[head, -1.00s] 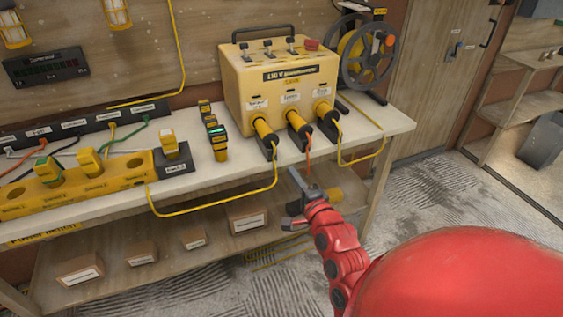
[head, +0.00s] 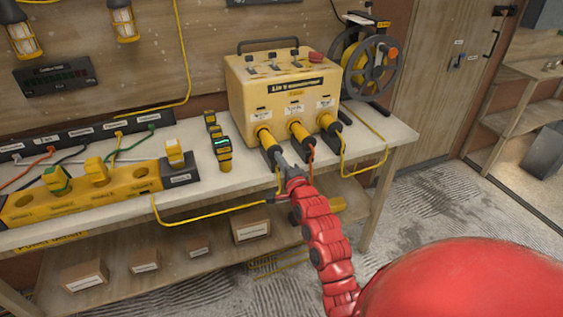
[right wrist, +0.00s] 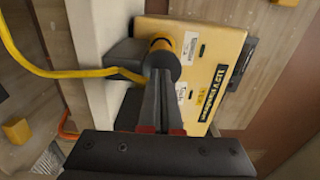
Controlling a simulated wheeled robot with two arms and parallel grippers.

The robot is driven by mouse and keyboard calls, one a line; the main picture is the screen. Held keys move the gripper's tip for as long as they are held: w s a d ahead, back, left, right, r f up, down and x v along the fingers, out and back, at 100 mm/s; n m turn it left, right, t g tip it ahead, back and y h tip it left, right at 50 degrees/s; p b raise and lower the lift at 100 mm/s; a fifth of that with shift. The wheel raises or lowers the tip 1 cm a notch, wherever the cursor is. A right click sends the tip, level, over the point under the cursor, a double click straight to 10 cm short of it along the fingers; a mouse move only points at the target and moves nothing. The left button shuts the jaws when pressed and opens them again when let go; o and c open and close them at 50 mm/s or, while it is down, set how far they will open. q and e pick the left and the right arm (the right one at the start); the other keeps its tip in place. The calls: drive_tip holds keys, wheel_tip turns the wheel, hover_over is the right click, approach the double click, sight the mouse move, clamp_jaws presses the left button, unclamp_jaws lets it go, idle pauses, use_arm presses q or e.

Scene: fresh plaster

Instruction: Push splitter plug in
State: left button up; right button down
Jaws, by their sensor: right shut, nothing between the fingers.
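The yellow transformer box (head: 292,98) stands on the bench with three yellow-and-black plugs in a row on its front. The left plug (head: 265,138) has a yellow cable (head: 215,213) that runs left to the yellow splitter block (head: 120,187). My right gripper (head: 281,158) is shut and empty, its fingertips at the black rear end of the left plug. In the right wrist view, the closed fingers (right wrist: 165,100) point at the plug's yellow collar (right wrist: 162,54). I cannot tell whether they touch the plug or how deep it sits. My left gripper is not in view.
The middle plug (head: 299,132) with an orange cable and the right plug (head: 328,123) sit close beside my right gripper. Boxes lie on the shelf below.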

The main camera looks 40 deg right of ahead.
sight(274, 149)
drive_tip(key=b+x, duration=0.2)
drive_tip(key=x, duration=0.2)
drive_tip(key=shift+w, duration=0.25)
drive_tip(key=shift+w+r, duration=0.1)
drive_tip(key=shift+r, duration=0.25)
